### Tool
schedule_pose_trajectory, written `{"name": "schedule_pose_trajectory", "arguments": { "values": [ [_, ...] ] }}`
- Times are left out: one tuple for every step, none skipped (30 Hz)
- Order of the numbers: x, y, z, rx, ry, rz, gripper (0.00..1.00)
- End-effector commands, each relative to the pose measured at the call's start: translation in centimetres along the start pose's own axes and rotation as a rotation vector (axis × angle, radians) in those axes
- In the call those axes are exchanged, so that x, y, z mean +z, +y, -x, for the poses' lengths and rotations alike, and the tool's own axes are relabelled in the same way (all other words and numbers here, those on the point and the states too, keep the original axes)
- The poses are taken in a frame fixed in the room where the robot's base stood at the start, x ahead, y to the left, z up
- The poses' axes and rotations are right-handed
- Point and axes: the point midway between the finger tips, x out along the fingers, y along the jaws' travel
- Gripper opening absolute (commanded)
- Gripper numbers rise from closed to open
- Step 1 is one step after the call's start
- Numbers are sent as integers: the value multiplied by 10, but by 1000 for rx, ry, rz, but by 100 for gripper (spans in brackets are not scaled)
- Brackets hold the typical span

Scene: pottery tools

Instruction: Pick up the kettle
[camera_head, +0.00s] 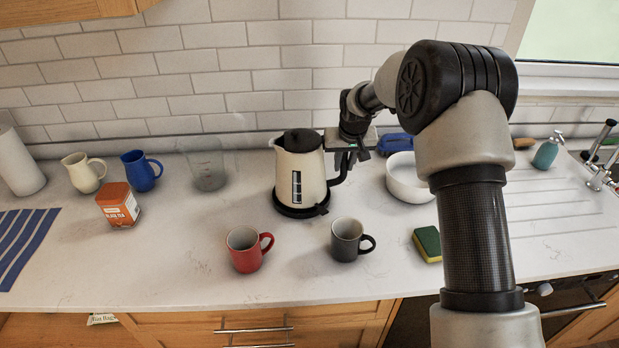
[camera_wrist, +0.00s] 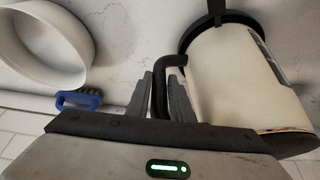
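The cream kettle (camera_head: 300,175) with a black lid stands upright on its black base (camera_head: 300,211) on the counter. Its black handle (camera_head: 341,165) faces right. My gripper (camera_head: 345,155) reaches in from the right at the handle. In the wrist view, the two fingers of my gripper (camera_wrist: 161,90) lie close on either side of the black handle (camera_wrist: 161,72) and appear shut on it. The cream kettle body (camera_wrist: 235,80) is just right of the fingers there. The exact finger contact is partly hidden.
A white bowl (camera_head: 408,180) and a blue brush (camera_head: 396,144) are right of the kettle. A red mug (camera_head: 245,252), a dark mug (camera_head: 346,242) and a sponge (camera_head: 427,243) are in front. A clear measuring jug (camera_head: 207,170) is to the left. Tiled wall stands behind.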

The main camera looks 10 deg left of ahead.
Motion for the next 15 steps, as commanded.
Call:
{"name": "schedule_pose_trajectory", "arguments": {
  "values": [
    [0, 0, 0, 0, 0, -1, 4],
    [0, 0, 0, 0, 0, -1, 0],
    [0, 0, 0, 0, 0, -1, 0],
    [0, 0, 0, 0, 0, -1, 0],
    [0, 0, 0, 0, 0, -2, 0],
    [0, 0, 0, -1, 0, -2, 0],
    [0, 0, 0, -1, 1, -2, 0],
    [-1, -1, 1, -1, 1, -2, 0],
    [-1, -1, 1, -2, 2, -2, 0],
    [-1, -1, 1, -2, 2, -2, 0],
    [-1, -1, 1, -2, 2, -2, 0],
    [-1, -1, 1, -2, 3, -2, 0],
    [-2, -1, 1, -2, 3, -2, 0],
    [-2, -1, 2, -2, 4, -2, 0],
    [-2, -1, 2, -2, 4, -2, 0]
  ]
}}
